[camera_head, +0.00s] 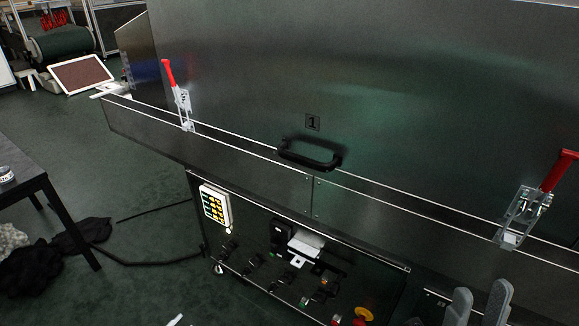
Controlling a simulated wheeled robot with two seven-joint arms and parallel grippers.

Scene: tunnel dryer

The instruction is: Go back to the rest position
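My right gripper (479,297) is at the bottom right edge, with two grey fingers pointing up and a gap between them. It looks open and empty, in front of the dryer's lower panel. My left gripper cannot be made out. The dryer's large metal cover (400,90) is marked 1 and has a black handle (312,156) at its lower edge. A red-handled toggle clamp (181,100) stands at the left and another (538,200) at the right, both with handles up. The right gripper is apart from the right clamp, below and left of it in the picture.
Below the cover is a control panel with a keypad (215,206), several switches and a red button on a yellow base (362,314). A dark table (40,190) stands at the left, with dark cloth (60,258) and a cable on the floor. Green floor between is mostly clear.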

